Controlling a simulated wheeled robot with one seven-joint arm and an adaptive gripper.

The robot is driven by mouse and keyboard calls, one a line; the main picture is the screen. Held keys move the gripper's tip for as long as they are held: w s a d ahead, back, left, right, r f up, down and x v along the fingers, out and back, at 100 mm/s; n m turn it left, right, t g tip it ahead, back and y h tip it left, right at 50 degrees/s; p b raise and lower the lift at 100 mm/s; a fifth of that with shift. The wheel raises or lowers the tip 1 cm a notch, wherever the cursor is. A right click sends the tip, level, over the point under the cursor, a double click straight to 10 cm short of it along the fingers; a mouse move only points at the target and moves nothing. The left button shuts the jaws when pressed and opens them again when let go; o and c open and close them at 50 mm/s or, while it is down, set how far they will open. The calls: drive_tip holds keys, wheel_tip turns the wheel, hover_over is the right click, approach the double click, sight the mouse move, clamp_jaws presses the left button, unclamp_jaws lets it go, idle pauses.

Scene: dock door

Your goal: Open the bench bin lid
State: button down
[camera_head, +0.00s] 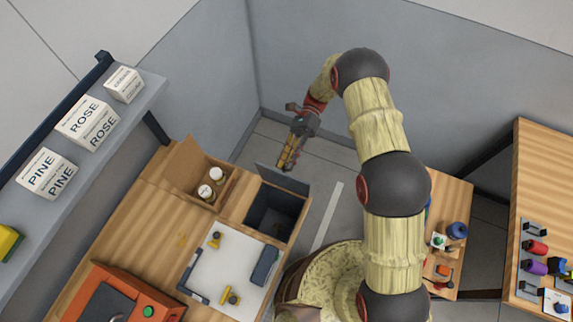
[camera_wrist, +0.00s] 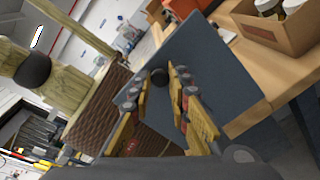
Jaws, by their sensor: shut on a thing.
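The bench bin (camera_head: 272,222) is set in the bench's right end, and its dark inside shows. Its dark grey-blue lid (camera_head: 284,180) stands raised at the far side of the opening. In the wrist view the lid (camera_wrist: 200,75) is a large tilted panel with a small dark round knob (camera_wrist: 158,76). My gripper (camera_head: 287,163) reaches the lid from behind. In the wrist view my gripper (camera_wrist: 157,88) has its yellow-padded fingers on either side of the knob, shut on it. The exact contact is partly hidden by the fingers.
An open cardboard box (camera_head: 188,172) with white-capped jars stands left of the bin. A white board (camera_head: 222,268) with yellow parts lies in front. A shelf (camera_head: 95,150) with labelled boxes is at left. Grey walls close off the corner behind my arm.

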drive_tip(key=shift+w+d+f, duration=0.1)
drive_tip(key=shift+w+f, duration=0.1)
drive_tip(key=shift+w, duration=0.15)
drive_tip(key=c, duration=1.7)
unclamp_jaws()
drive_tip(key=shift+c, duration=0.2)
drive_tip(key=shift+o, duration=0.4)
drive_tip(key=shift+r, duration=0.1)
wheel_tip(320, 180, up, 10)
